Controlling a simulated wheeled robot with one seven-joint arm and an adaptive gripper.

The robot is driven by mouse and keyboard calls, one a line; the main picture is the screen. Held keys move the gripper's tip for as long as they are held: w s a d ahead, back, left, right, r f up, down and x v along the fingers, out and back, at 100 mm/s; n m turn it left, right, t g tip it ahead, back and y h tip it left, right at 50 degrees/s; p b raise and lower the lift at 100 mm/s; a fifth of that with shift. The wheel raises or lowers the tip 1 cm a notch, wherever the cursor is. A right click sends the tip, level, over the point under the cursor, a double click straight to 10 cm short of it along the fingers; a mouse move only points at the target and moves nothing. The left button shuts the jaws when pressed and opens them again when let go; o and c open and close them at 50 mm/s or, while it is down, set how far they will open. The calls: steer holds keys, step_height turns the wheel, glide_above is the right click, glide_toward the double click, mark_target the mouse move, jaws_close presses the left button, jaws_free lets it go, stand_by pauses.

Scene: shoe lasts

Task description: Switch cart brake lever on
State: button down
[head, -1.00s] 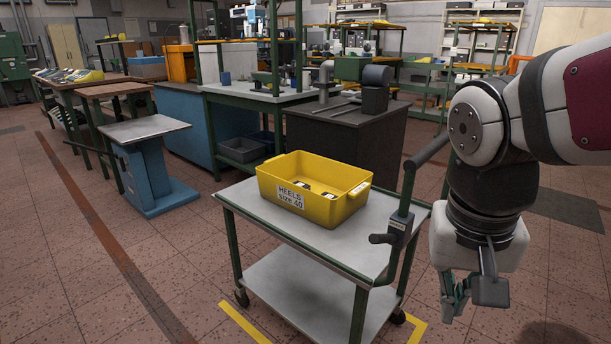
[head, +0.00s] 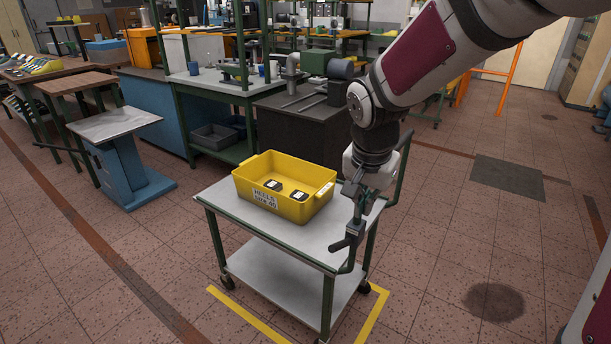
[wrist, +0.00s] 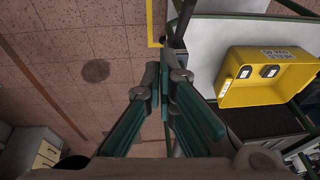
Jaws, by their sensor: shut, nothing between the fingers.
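The cart (head: 300,238) is a grey two-shelf trolley with green legs. Its brake lever (head: 341,244) is a short dark arm with a rounded grip, sticking out leftwards from a small grey housing (head: 355,229) at the cart's right front corner. My gripper (head: 357,203) is shut and empty, pointing down just above this housing; I cannot tell whether it touches. In the wrist view the green fingers (wrist: 166,80) are together, with dark parts at the cart's edge just beyond the tips.
A yellow bin (head: 246,188) labelled HEELS holds two dark pieces on the cart top. The cart's push handle (head: 402,165) rises behind my gripper. Yellow floor marks (head: 245,315) frame the cart. A dark workbench (head: 290,125) stands behind; floor to the right is clear.

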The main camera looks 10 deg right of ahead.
steer(key=w+r+p, duration=0.1)
steer(key=p, duration=0.1)
steer(key=w+r+m+p, duration=0.1)
steer(key=p, duration=0.1)
steer(key=shift+a, duration=0.3)
steer(key=shift+w, duration=0.1)
steer(key=shift+f, duration=0.2)
steer(key=b, duration=0.2)
glide_above(343, 242)
steer(key=s, duration=0.1)
step_height(343, 242, down, 12)
steer(key=f, duration=0.1)
steer(key=shift+s+r, duration=0.15)
steer(key=shift+s, duration=0.1)
steer(key=shift+w+a+f+t+b, duration=0.1)
steer(key=shift+a+f+t+b, duration=0.15)
steer(key=shift+b, duration=0.45)
steer(key=shift+s+d+b, duration=0.1)
steer(key=shift+s+b, duration=0.1)
steer(key=shift+b, duration=0.25)
